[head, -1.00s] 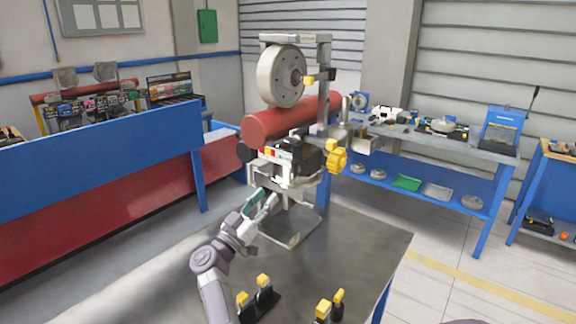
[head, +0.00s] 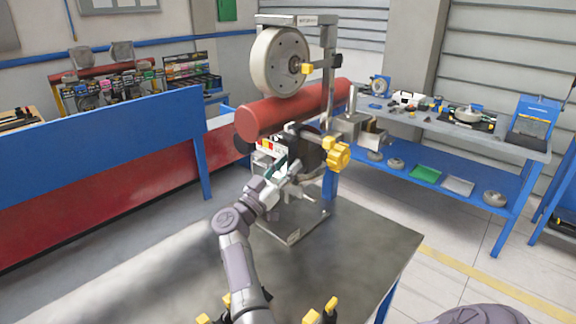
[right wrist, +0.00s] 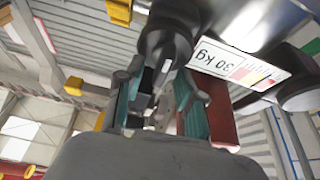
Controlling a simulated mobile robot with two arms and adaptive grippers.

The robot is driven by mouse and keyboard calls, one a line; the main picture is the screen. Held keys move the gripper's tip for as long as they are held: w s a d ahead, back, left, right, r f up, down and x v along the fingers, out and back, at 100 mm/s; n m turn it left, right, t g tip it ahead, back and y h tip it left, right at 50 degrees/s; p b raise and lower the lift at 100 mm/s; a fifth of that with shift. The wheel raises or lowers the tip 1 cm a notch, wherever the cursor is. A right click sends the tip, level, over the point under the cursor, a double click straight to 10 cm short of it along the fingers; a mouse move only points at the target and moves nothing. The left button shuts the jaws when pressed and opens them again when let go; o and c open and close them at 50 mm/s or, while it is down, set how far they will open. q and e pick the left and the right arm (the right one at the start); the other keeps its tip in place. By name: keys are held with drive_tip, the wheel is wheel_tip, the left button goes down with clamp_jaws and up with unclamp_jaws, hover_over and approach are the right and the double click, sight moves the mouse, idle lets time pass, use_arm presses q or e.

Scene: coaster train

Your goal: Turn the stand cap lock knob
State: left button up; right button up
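The stand (head: 328,100) rises from the far part of the grey table. I cannot tell which one is the cap lock knob. My right gripper (head: 285,175) is at the stand's lower body, left of and below the large yellow knob. In the right wrist view its teal-padded fingers (right wrist: 155,98) are apart, with a dark rounded part (right wrist: 168,40) just beyond them; contact is unclear. My left gripper is out of view.
A label reading 30 kg (right wrist: 240,65) is beside the dark part. Yellow-tipped clamps (head: 320,312) stand at the table's near edge. The table (head: 360,240) is clear at right. A blue bench (head: 440,135) stands behind right, a blue-red partition (head: 100,150) at left.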

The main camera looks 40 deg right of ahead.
drive_tip(key=shift+s, duration=0.1)
clamp_jaws()
drive_tip(key=shift+f+m+g+b, duration=0.2)
drive_tip(key=shift+m+g+b, duration=0.4)
drive_tip(key=shift+m+b, duration=0.3)
drive_tip(key=m+g+y+b, duration=0.1)
drive_tip(key=m+g+b, duration=0.1)
drive_tip(key=m+b, duration=0.4)
drive_tip(key=m+g+y+b, duration=0.2)
drive_tip(key=m+b, duration=0.3)
drive_tip(key=m, duration=0.3)
drive_tip(key=m+g+y+b, duration=0.2)
drive_tip(key=m+b, duration=0.4)
drive_tip(key=m, duration=0.1)
drive_tip(key=shift+s+b, duration=0.35)
drive_tip(key=shift+s, duration=0.05)
drive_tip(key=shift+m, duration=0.4)
